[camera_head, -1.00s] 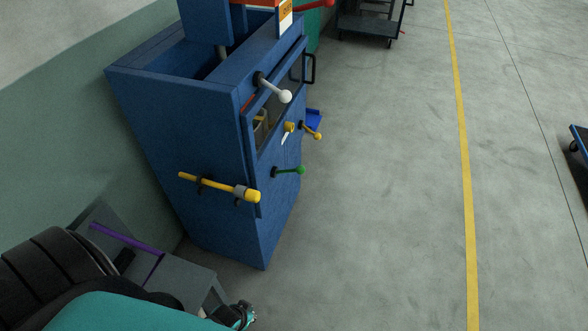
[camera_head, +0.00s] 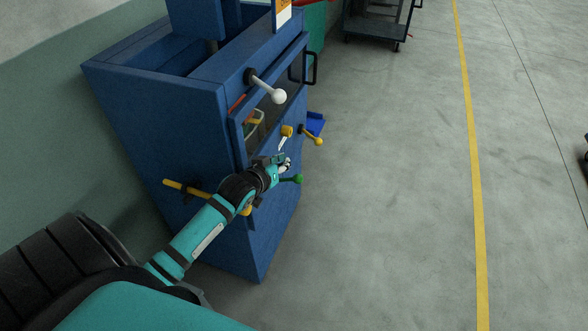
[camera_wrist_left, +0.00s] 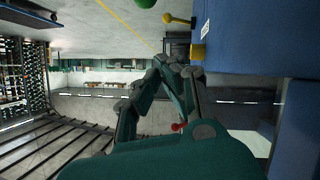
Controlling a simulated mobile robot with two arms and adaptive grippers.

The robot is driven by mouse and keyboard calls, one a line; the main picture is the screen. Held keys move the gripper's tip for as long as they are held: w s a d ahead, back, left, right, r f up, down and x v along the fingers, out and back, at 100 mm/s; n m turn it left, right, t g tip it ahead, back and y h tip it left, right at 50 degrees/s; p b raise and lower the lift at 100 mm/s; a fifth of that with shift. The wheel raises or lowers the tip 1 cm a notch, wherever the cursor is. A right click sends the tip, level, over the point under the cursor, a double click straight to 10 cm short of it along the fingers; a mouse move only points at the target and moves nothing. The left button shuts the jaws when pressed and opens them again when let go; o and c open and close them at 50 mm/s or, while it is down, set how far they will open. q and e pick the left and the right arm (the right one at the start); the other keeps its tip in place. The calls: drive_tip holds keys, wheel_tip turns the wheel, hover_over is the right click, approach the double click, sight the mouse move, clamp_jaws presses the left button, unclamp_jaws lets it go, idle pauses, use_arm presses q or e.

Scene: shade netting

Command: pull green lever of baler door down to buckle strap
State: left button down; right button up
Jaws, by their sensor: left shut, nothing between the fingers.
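The blue baler (camera_head: 165,120) stands at the left in the head view. Its green lever (camera_head: 293,179) sticks out to the right from the front, its ball end visible and its base hidden behind my left gripper. My left gripper (camera_head: 285,164) is shut and empty, just above the green lever; I cannot tell if they touch. In the left wrist view the closed fingers (camera_wrist_left: 172,62) show, with a green knob (camera_wrist_left: 146,3) beyond them at the top edge. My right gripper is not in view.
A yellow bar (camera_head: 183,188) lies behind my left arm.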

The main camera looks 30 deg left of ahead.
use_arm(q)
hover_over(294, 177)
drive_tip(key=a, duration=0.1)
drive_tip(key=shift+w+a+f, duration=0.1)
drive_tip(key=shift+w+f, duration=0.05)
drive_tip(key=shift+f, duration=0.45)
drive_tip(key=shift+w+a+f, duration=0.1)
drive_tip(key=shift+w+f, duration=0.05)
drive_tip(key=shift+f, duration=0.45)
drive_tip(key=shift+s+d+f, duration=0.1)
drive_tip(key=shift+d+f, duration=0.15)
drive_tip(key=shift+f, duration=0.4)
drive_tip(key=shift+s+d+f, duration=0.1)
drive_tip(key=shift+d+f, duration=0.1)
drive_tip(key=shift+f, duration=0.4)
drive_tip(key=shift+s+d+f, duration=0.1)
drive_tip(key=shift+d+f, duration=0.15)
drive_tip(key=shift+f, duration=0.45)
